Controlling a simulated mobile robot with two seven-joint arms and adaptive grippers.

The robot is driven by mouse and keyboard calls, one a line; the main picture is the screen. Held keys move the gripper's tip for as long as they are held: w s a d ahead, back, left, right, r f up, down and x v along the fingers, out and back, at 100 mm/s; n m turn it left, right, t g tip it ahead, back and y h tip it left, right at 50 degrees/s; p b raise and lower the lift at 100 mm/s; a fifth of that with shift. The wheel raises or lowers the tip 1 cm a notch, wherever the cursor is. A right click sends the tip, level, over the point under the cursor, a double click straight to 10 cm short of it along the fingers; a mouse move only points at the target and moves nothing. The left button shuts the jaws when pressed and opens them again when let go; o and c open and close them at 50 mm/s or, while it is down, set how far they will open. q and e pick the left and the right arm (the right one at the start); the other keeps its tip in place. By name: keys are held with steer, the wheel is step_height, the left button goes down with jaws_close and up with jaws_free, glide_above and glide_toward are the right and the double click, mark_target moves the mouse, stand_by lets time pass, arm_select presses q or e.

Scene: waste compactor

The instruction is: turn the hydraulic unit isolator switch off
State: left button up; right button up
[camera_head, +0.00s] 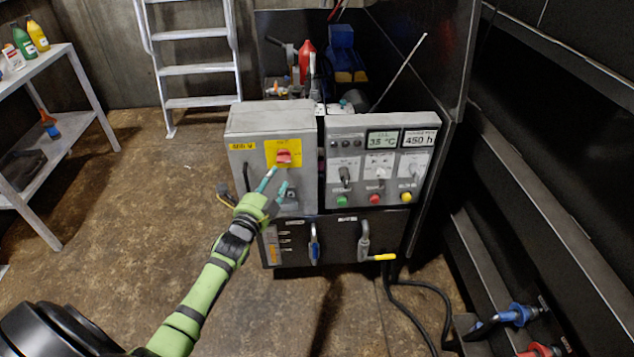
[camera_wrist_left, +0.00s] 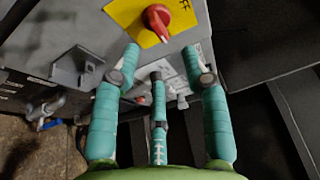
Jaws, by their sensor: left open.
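The isolator switch is a red rotary knob (camera_head: 283,157) on a yellow plate (camera_head: 272,147), on the front of the grey box at the left of the hydraulic unit. It also shows at the top of the left wrist view as a red knob (camera_wrist_left: 157,19) on its yellow plate (camera_wrist_left: 127,13). My left gripper (camera_head: 275,183) is open and empty, just below the knob and apart from it. In the wrist view its teal fingers (camera_wrist_left: 161,65) point up toward the plate, with the knob beyond the fingertips. My right gripper is not in view.
Right of the box is a panel (camera_head: 358,165) with displays, switches and coloured buttons. Below are lever handles, one with a yellow end (camera_head: 381,257). A ladder (camera_head: 198,68) and a shelf (camera_head: 43,64) stand at the left. Floor (camera_head: 130,215) left of the unit is clear.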

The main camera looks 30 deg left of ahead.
mark_target(284, 158)
arm_select(q)
steer(key=w, duration=0.2)
steer(key=w+a, duration=0.1)
steer(key=w, duration=0.1)
steer(key=w+a, duration=0.1)
steer(key=w, duration=0.2)
steer(key=shift+b, duration=0.4)
jaws_close()
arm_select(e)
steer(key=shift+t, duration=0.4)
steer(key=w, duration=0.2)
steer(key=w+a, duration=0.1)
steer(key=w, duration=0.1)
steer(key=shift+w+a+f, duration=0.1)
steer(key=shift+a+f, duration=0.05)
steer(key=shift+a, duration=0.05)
